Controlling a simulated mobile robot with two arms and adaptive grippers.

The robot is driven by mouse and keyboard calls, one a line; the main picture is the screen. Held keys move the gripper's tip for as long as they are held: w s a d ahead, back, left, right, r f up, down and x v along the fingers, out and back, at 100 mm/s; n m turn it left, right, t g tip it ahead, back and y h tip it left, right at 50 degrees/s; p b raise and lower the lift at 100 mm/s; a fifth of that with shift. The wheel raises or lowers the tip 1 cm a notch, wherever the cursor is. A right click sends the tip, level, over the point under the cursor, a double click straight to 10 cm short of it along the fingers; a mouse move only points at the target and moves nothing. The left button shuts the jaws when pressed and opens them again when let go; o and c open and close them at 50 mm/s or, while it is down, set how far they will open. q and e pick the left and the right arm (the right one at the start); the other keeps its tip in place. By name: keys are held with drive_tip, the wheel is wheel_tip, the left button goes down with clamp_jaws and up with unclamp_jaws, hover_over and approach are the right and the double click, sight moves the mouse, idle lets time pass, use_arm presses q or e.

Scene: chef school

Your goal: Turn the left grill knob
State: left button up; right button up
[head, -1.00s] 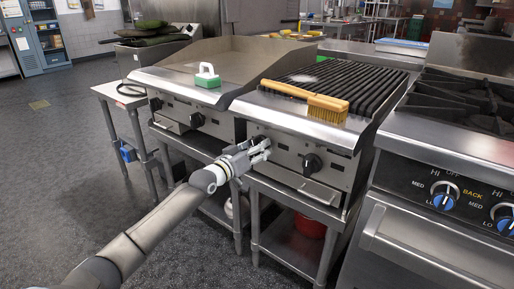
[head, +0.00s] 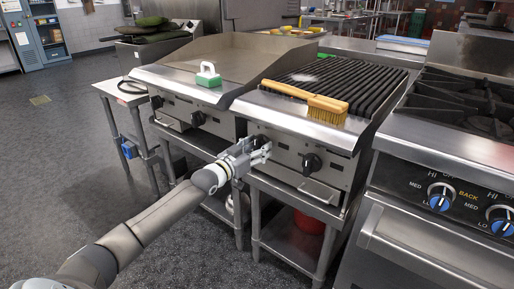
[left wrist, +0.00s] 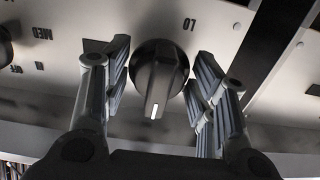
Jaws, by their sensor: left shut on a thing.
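The grill (head: 288,136) with a slatted top stands in the middle of the head view. Its left knob (left wrist: 158,80) is black and round with a white mark, which points down in the left wrist view. In the head view the fingers hide most of the knob. The grill's right knob (head: 311,162) is black and clear of the gripper. My right gripper is not in view.
A brush (head: 312,99) lies on the grill's front edge. A griddle (head: 190,75) with a green and white scrubber (head: 208,75) stands to the left. A stove (head: 450,145) with blue-faced knobs is close on the right. The floor at front left is clear.

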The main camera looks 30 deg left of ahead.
use_arm(q)
drive_tip(key=shift+f, duration=0.25)
drive_tip(key=o, duration=0.7)
drive_tip(key=shift+r, duration=0.1)
drive_tip(key=shift+s, duration=0.1)
drive_tip(key=shift+s+a, duration=0.15)
drive_tip(key=shift+s, duration=1.8)
drive_tip(key=shift+s+a, duration=0.15)
drive_tip(key=shift+s, duration=1.85)
drive_tip(key=shift+s+a, duration=0.15)
drive_tip(key=shift+s, duration=1.8)
